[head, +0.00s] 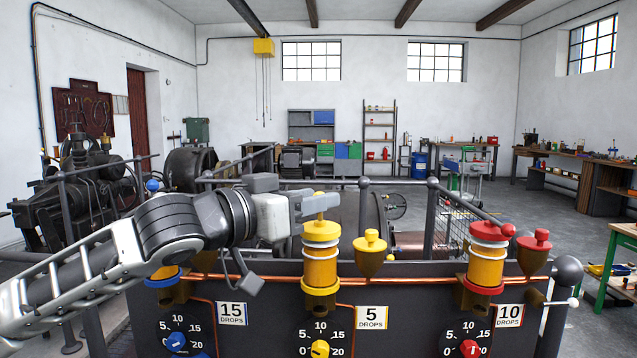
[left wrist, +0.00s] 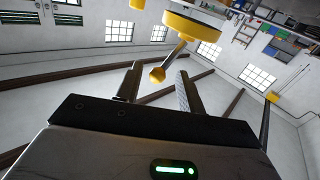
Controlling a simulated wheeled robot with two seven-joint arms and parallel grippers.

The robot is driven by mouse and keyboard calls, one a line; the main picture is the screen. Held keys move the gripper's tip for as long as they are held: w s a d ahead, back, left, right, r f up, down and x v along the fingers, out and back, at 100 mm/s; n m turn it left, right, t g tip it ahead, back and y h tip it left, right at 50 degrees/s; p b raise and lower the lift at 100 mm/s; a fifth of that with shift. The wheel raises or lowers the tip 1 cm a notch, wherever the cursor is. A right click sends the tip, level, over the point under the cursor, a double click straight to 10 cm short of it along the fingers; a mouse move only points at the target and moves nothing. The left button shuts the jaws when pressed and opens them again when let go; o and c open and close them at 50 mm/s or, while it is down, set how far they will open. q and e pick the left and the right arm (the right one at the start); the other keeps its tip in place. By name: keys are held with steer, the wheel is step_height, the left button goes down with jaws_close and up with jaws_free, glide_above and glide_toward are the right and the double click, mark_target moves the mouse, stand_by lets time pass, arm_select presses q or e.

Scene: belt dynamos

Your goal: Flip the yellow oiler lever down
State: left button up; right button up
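The yellow oiler (head: 320,268) stands on the dark panel, a glass-like orange cylinder with yellow rings and cap. Its yellow lever (head: 320,206) projects up from the cap. In the left wrist view, which is tipped over, the lever (left wrist: 172,60) runs from the yellow cap (left wrist: 193,26) to a small rounded end. My left gripper (head: 304,206) is at the oiler's top. In the left wrist view my left gripper (left wrist: 158,72) has its fingers apart with the lever's end between them; I cannot tell whether either touches. My right gripper is out of view.
A yellow cup (head: 369,254) stands just right of the oiler. The red oiler (head: 487,262) and a red-topped cup (head: 534,254) are farther right. The blue oiler (head: 164,280) is partly behind my left arm. A copper pipe (head: 420,280) runs along the panel; dials sit below.

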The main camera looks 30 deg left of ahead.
arm_select(q)
steer(key=shift+w+d+r+p, duration=0.15)
steer(key=shift+w+r+p, duration=0.05)
steer(key=shift+w+p, duration=0.3)
steer(key=shift+w+d+f, duration=0.15)
steer(key=shift+w, duration=0.1)
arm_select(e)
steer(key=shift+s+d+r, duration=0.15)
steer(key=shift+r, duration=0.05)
arm_select(q)
jaws_close()
steer(key=shift+f, duration=0.1)
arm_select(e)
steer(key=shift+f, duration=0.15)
